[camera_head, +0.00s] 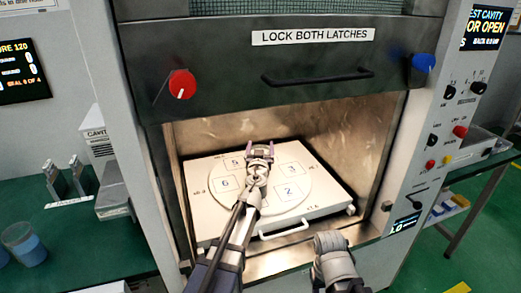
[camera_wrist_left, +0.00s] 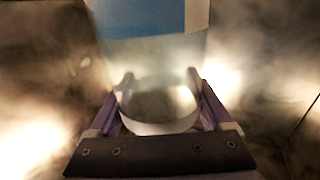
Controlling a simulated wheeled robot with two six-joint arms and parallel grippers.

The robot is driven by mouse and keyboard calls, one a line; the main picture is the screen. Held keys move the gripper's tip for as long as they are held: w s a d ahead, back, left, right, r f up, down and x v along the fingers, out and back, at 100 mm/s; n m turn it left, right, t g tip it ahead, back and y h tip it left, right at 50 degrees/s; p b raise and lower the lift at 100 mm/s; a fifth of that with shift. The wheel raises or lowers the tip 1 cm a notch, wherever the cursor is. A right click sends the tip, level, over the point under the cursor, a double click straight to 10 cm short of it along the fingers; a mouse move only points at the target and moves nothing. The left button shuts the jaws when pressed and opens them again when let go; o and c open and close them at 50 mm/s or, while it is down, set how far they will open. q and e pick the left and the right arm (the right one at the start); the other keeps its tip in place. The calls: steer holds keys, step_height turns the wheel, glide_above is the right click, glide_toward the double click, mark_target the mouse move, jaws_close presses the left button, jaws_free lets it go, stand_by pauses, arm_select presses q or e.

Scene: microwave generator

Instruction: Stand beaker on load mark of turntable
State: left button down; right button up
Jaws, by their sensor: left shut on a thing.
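The turntable (camera_head: 232,197) is a pale round disc on a white tray inside the open cavity. Numbered squares 5, 6, 3 and 2 show on it; the rest is hidden behind my arm, and I cannot tell which is the load mark. My left gripper (camera_head: 260,151) reaches over the far part of the disc, its purple fingers pointing to the back wall. In the left wrist view my left gripper (camera_wrist_left: 160,104) is shut on a clear glass beaker (camera_wrist_left: 160,128), which stands between the fingers. The beaker is barely distinguishable in the head view.
The tray's front handle (camera_head: 285,229) faces me. The raised door with a dark handle (camera_head: 318,76) hangs above the opening, and metal walls enclose the sides. Another beaker with blue contents (camera_head: 27,247) stands on the green bench at left. A control panel (camera_head: 452,125) is at right.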

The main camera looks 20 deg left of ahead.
arm_select(q)
steer(key=shift+f, duration=0.15)
jaws_free()
steer(key=shift+r, duration=0.25)
steer(key=s+d, duration=0.2)
steer(key=s, duration=0.9)
steer(key=shift+s+d, duration=0.2)
steer(key=shift+s, duration=0.2)
